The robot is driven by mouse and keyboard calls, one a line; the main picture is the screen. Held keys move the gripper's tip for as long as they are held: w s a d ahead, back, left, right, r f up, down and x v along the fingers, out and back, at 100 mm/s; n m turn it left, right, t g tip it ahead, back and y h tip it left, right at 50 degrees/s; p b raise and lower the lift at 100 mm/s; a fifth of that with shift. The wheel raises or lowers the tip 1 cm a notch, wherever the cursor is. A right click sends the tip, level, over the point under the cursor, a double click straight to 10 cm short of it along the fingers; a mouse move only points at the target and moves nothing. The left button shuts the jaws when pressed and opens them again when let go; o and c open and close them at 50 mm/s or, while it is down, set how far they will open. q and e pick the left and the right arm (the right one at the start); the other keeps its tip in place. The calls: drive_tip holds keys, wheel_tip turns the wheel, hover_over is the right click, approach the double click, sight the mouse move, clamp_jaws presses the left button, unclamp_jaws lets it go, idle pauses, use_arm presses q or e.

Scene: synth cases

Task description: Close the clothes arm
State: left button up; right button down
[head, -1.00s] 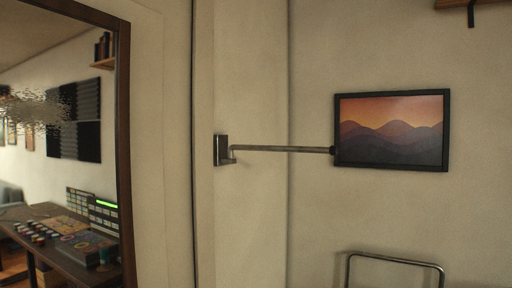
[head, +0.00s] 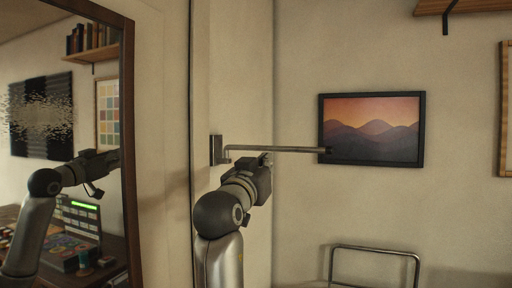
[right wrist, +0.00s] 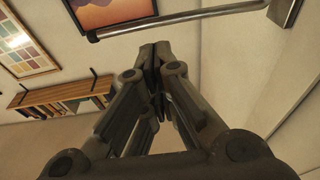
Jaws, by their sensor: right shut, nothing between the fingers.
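The clothes arm (head: 285,149) is a thin metal rod sticking out to the right from a small wall bracket (head: 216,150) in the head view. Its dark tip overlaps the framed picture in that view. My right gripper (head: 265,165) is just below the rod, near its bracket end. In the right wrist view the rod (right wrist: 180,18) crosses the top, beyond the fingertips of my right gripper (right wrist: 154,52). The fingers are together with nothing between them, and a gap shows between them and the rod. My left gripper is in neither view.
A mirror (head: 126,150) at left reflects my arm. A framed mountain picture (head: 372,115) hangs on the back wall. A metal rail frame (head: 375,250) stands low at right. A wall shelf (head: 470,7) is at upper right.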

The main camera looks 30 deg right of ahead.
sight(285, 148)
drive_tip(key=p+x, duration=0.2)
drive_tip(key=x, duration=0.2)
drive_tip(key=p+x, duration=0.3)
drive_tip(key=x, duration=0.2)
drive_tip(key=s+p+x, duration=0.1)
drive_tip(key=p+x, duration=0.1)
drive_tip(key=x, duration=0.2)
drive_tip(key=shift+w+d+r+p, duration=0.1)
drive_tip(key=shift+d+r+p, duration=0.3)
drive_tip(key=shift+d+r, duration=0.1)
drive_tip(key=shift+w+d+f, duration=0.1)
drive_tip(key=shift+w+d, duration=0.25)
